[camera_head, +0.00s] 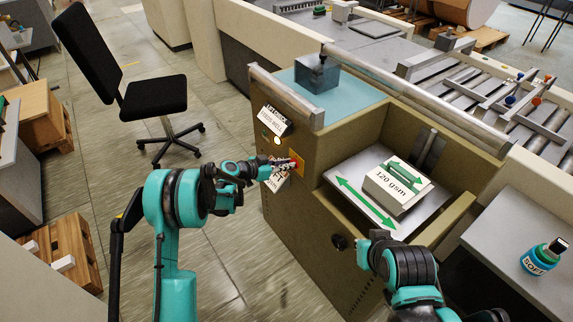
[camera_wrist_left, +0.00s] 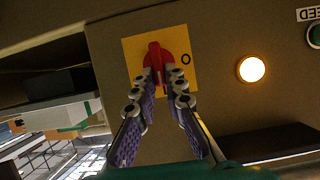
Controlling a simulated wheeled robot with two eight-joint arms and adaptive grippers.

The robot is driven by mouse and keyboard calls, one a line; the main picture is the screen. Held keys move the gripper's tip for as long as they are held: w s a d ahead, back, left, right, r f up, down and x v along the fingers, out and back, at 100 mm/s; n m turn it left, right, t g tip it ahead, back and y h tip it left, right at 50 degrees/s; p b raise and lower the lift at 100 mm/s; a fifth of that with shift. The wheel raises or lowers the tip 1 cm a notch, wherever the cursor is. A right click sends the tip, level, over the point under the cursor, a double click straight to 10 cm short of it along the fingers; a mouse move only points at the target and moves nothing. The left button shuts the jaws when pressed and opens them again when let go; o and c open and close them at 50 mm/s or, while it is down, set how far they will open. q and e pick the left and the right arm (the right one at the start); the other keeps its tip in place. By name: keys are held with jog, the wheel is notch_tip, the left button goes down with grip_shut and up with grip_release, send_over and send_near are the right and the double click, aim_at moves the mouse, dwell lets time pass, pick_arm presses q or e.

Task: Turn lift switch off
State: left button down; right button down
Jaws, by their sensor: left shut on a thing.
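The lift switch is a red rotary knob (camera_wrist_left: 153,58) on a yellow plate (camera_wrist_left: 131,46) on the machine's side panel. An "O" mark shows to its right in the left wrist view. The knob also shows small in the head view (camera_head: 293,164), partly hidden by my gripper. My left gripper (camera_wrist_left: 157,84) is shut on the knob, with one finger on each side of it; it reaches the panel from the left in the head view (camera_head: 279,168). My right arm shows at the lower right of the head view, but its gripper is out of view.
A lit round lamp (camera_wrist_left: 251,69) sits beside the yellow plate. Labels hang close above and below the switch. A paper block marked "120 gsm" (camera_head: 398,188) lies on the machine's tray. A black chair (camera_head: 155,95) stands at the left, with clear floor between it and the machine.

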pick_arm(q)
jog(key=n+g+h+b, duration=0.1)
jog(key=n+h, duration=0.1)
jog(key=n, duration=0.2)
jog(key=w+a+f+n+g+h+b, duration=0.1)
jog(key=n+h, duration=0.1)
jog(key=n, duration=0.3)
jog(key=f+n+g+h, duration=0.1)
jog(key=n+h, duration=0.1)
jog(key=n, duration=0.2)
jog(key=shift+w+a+f+g+b, duration=0.1)
jog(key=shift+w+a+g+b, duration=0.05)
jog(key=shift+w+g+b, duration=0.2)
dwell(0.5)
jog(key=shift+n, duration=0.4)
jog(key=c, duration=1.6)
grip_release()
jog(key=shift+a, duration=0.1)
